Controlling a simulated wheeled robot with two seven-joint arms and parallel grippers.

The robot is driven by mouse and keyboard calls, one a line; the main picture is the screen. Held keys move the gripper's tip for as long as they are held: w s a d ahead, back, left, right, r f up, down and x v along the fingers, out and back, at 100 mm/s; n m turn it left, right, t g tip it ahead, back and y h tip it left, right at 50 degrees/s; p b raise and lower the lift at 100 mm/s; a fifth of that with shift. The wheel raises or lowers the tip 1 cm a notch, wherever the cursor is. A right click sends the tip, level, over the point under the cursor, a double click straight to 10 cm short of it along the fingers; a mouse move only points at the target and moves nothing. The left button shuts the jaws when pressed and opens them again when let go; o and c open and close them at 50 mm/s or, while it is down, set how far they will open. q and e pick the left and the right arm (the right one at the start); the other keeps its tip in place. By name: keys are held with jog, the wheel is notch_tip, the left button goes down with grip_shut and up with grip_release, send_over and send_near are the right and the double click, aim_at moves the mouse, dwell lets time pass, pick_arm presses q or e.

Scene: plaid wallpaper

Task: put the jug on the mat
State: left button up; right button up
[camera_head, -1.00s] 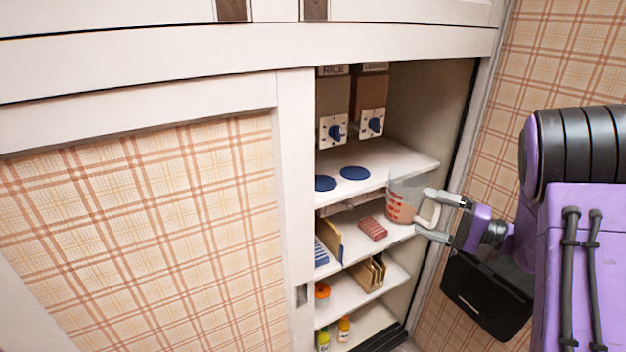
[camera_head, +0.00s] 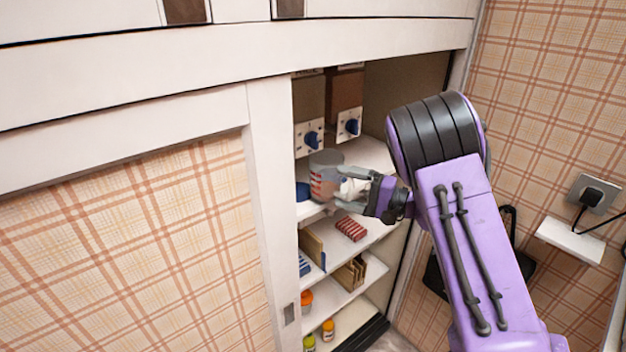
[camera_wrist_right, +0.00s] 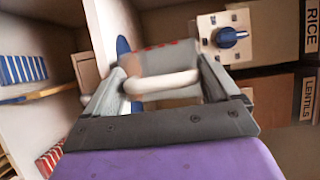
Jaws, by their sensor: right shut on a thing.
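The jug (camera_head: 324,174) is clear with red markings and a pale handle. It is in front of the dispensers at the upper open shelf, and I cannot tell whether it touches the shelf. My right gripper (camera_head: 344,188) is shut on its handle; the wrist view shows the handle (camera_wrist_right: 163,83) between the fingers. A round blue mat (camera_head: 302,191) shows on the shelf just left of the jug, partly hidden. Blue also shows edge-on behind the jug in the wrist view (camera_wrist_right: 123,46). A second blue disc seen earlier is now hidden. My left gripper is not in view.
Two dispensers with blue knobs (camera_head: 311,139) (camera_head: 348,126) hang above the shelf. A red striped block (camera_head: 352,229) and wooden holders (camera_head: 350,273) sit on lower shelves. The sliding door (camera_head: 130,240) closes off the left side.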

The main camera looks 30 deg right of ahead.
aim_at(312, 184)
jog(key=x, duration=0.4)
jog(key=shift+d+p, duration=0.1)
jog(key=shift+p, duration=0.3)
jog(key=shift+w+a+r, duration=0.1)
jog(key=shift+w+a, duration=0.2)
jog(key=shift+w, duration=0.15)
jog(key=p+x, duration=0.1)
jog(key=x, duration=0.3)
jog(key=shift+p, duration=0.35)
jog(key=shift+f, duration=0.65)
jog(key=shift+s+d+f, duration=0.1)
jog(key=shift+f, duration=0.1)
